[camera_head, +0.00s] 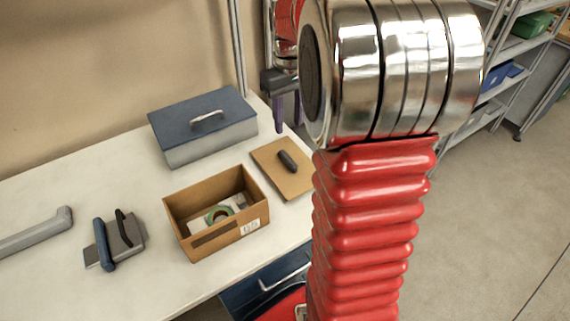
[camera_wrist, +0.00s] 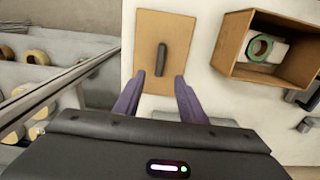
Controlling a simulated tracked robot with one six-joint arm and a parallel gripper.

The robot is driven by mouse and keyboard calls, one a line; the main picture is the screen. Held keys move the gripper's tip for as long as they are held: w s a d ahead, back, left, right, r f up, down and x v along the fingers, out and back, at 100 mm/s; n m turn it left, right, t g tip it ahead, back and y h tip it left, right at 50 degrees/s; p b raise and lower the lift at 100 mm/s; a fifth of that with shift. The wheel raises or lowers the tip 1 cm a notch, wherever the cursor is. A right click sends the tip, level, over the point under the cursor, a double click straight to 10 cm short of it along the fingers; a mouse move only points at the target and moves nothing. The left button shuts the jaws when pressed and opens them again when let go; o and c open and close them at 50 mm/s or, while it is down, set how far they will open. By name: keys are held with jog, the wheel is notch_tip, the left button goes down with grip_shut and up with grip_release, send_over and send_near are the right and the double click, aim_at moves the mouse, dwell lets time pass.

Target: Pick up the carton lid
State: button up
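The carton lid (camera_head: 283,168) is a flat brown panel with a dark handle (camera_head: 287,160) on top. It lies flat on the white table, right of the open carton (camera_head: 215,212). In the wrist view the lid (camera_wrist: 151,28) lies ahead of my gripper (camera_wrist: 156,93), with its handle (camera_wrist: 161,60) upright in the picture between the lines of the two purple fingers. The fingers are apart with nothing between them. In the head view my gripper (camera_head: 279,112) shows partly behind my arm, beyond the lid.
The carton holds a green tape reel (camera_head: 219,214). A grey box with a blue lid (camera_head: 205,125) stands behind. A tape dispenser-like tool (camera_head: 115,240) and a grey bar (camera_head: 35,232) lie to the left. The table's right edge is close to the lid. Shelves (camera_head: 515,50) stand beyond.

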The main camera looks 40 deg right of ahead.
dwell(0.3)
send_over(288, 157)
jog(key=shift+s+f, duration=0.1)
jog(key=shift+f, duration=4.2)
jog(key=shift+a+f, duration=0.1)
jog(key=shift+f, duration=2.55)
jog(key=shift+c, duration=0.2)
grip_shut()
